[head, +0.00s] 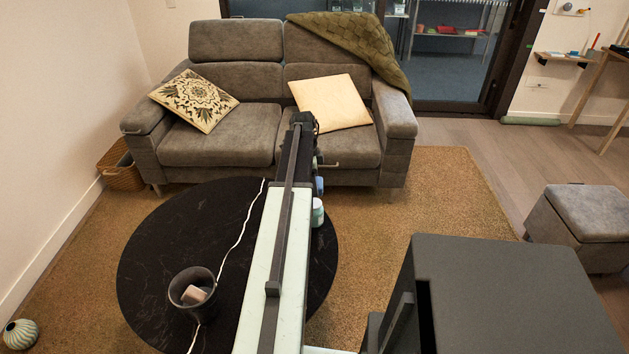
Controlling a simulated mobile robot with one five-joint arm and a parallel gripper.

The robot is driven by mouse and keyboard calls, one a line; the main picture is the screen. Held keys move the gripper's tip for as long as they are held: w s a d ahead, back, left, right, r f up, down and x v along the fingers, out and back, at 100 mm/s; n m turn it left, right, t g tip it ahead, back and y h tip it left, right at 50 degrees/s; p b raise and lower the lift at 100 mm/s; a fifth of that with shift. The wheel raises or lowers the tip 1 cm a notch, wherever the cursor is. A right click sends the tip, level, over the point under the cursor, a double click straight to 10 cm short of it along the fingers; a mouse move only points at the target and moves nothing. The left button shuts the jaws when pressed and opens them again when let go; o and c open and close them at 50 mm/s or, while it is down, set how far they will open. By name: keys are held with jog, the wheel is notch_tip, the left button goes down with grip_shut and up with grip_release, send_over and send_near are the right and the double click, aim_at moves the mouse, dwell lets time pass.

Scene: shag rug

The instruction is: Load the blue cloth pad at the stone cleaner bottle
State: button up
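A small pale teal and white container (318,213) shows at the right edge of the black round table, partly hidden by my arm; it may be the stone cleaner bottle, but its label is too small to read. Just above it in the head view is a small blue thing (319,186), also partly covered by my arm. I cannot tell whether it is the cloth pad or part of a bottle. My gripper (317,163) is at the far end of my arm, mostly hidden by it and close to the blue thing in the picture. Its fingers cannot be made out.
The black round table (165,250) stands on a tan shag rug (450,200). A grey sofa (220,145) stands behind, a grey ottoman (585,215) at right. Open rug lies between.

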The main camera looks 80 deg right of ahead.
jog(key=b, duration=0.4)
send_over(314, 203)
jog(key=shift+d+f, duration=0.1)
jog(key=shift+f, duration=2.3)
jog(key=shift+f+b, duration=0.95)
jog(key=shift+b, duration=0.05)
jog(key=shift+r, duration=0.1)
notch_tip(314, 203, up, 7)
jog(key=p, duration=0.7)
